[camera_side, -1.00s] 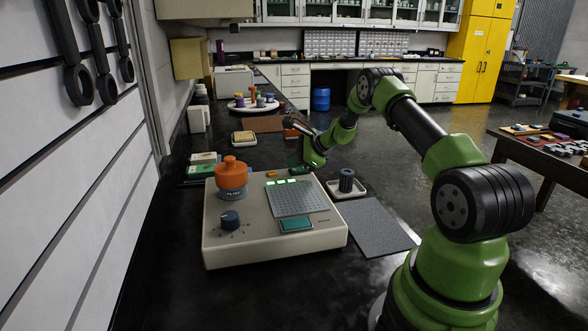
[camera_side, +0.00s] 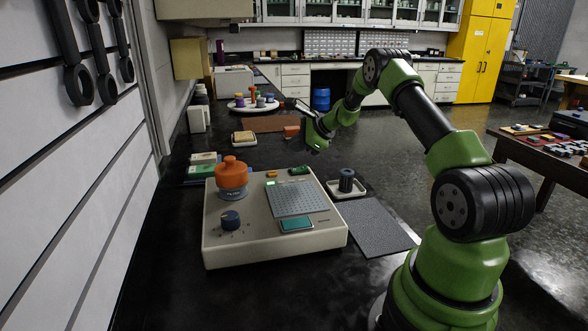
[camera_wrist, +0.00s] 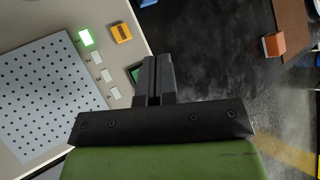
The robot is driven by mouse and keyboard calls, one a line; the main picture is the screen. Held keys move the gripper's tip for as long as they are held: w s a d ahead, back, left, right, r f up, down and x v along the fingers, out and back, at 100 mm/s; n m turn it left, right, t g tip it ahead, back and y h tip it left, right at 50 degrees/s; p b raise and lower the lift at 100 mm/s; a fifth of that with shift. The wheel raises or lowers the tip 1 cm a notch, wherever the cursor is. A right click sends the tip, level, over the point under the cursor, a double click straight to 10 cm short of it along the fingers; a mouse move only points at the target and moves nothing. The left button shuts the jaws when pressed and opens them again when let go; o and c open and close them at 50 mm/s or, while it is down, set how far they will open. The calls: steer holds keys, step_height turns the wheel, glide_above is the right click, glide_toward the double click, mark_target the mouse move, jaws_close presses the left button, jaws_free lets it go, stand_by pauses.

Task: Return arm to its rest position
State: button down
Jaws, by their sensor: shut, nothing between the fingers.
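My gripper (camera_side: 317,150) is shut and empty. In the side view it hangs in the air beyond the far right corner of the beige device (camera_side: 225,247). In the wrist view my gripper (camera_wrist: 157,65) shows its black fingers together, partly covering a dark green piece (camera_wrist: 134,75). That green piece (camera_side: 299,170) lies at the device's far right edge in the side view. A small orange piece (camera_wrist: 122,32) sits nearby, close to a lit green lamp (camera_wrist: 86,38). The perforated plate (camera_wrist: 40,90) is at left.
An orange-topped jar (camera_side: 232,173) stands on the device. A dark spool (camera_side: 347,179) sits in a white tray (camera_side: 335,194) beside a grey mat (camera_side: 372,226). A red-orange block (camera_side: 291,131) lies farther back.

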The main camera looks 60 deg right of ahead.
steer(key=shift+s+d+r, duration=0.1)
steer(key=shift+r, duration=0.8)
steer(key=shift+r, duration=0.15)
steer(key=s+a+r+n+g+y, duration=0.1)
steer(key=s+a+r+n, duration=0.1)
steer(key=a+r+n, duration=0.55)
steer(key=s+a+r+n+g+y, duration=0.15)
steer(key=a+r+n, duration=0.25)
steer(key=a+r, duration=0.6)
steer(key=s+a+r+n, duration=0.1)
steer(key=s+a+n, duration=0.5)
steer(key=s+a, duration=0.4)
steer(key=s+a+f+n, duration=0.1)
steer(key=s+a+n, duration=0.1)
steer(key=s, duration=0.4)
steer(key=s+a+f+n, duration=0.1)
steer(key=s+a+n, duration=0.2)
steer(key=s, duration=0.3)
steer(key=shift+n+h, duration=0.35)
steer(key=shift+n, duration=0.5)
